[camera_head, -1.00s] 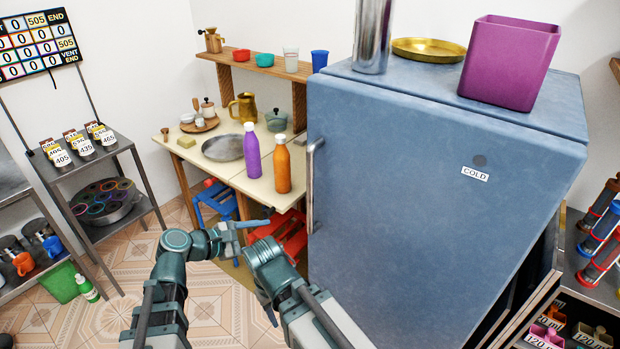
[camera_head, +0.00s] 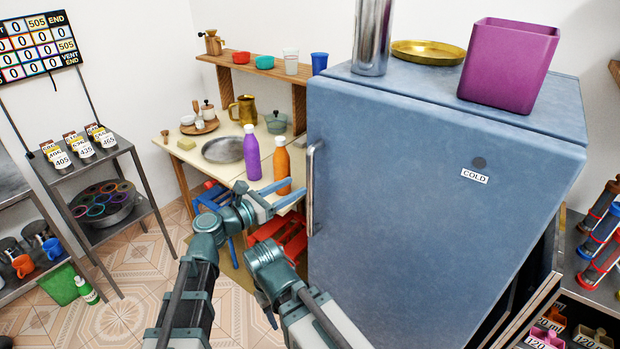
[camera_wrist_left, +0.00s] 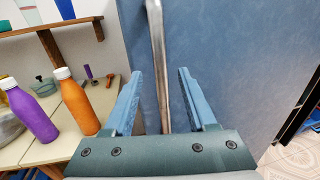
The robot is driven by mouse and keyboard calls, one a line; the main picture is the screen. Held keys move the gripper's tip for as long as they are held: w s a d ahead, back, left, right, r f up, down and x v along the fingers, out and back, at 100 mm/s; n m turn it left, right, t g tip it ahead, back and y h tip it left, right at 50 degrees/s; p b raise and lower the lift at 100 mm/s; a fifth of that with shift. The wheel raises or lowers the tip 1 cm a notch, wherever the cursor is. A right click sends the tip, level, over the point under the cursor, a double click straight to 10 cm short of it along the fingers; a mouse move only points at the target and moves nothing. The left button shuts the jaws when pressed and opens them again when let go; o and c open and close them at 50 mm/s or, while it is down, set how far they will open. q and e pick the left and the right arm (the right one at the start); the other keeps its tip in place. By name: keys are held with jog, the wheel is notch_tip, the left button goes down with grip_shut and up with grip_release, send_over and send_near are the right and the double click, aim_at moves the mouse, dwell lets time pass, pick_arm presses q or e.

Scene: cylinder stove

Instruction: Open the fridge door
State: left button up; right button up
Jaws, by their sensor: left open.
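The blue fridge (camera_head: 420,190) stands at the centre right, its door shut, with a "COLD" label on the front. Its vertical metal handle (camera_head: 311,188) is on the left edge of the door. My left gripper (camera_head: 284,190) is open and empty, just left of the handle, pointing at it. In the left wrist view the handle (camera_wrist_left: 158,70) runs between the two open fingers (camera_wrist_left: 157,100), beyond or level with their tips; I see no grip on it. My right arm shows at the bottom centre, but its fingers cannot be made out.
A table (camera_head: 190,157) left of the fridge carries a purple bottle (camera_head: 252,155), an orange bottle (camera_head: 282,168) and a pan. A steel cylinder (camera_head: 372,40), a brass dish (camera_head: 428,50) and a purple bin (camera_head: 508,65) stand on the fridge. Tiled floor is open at the left.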

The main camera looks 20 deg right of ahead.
aim_at(307, 179)
pick_arm(q)
jog(key=x, duration=0.7)
grip_shut()
dwell(1.4)
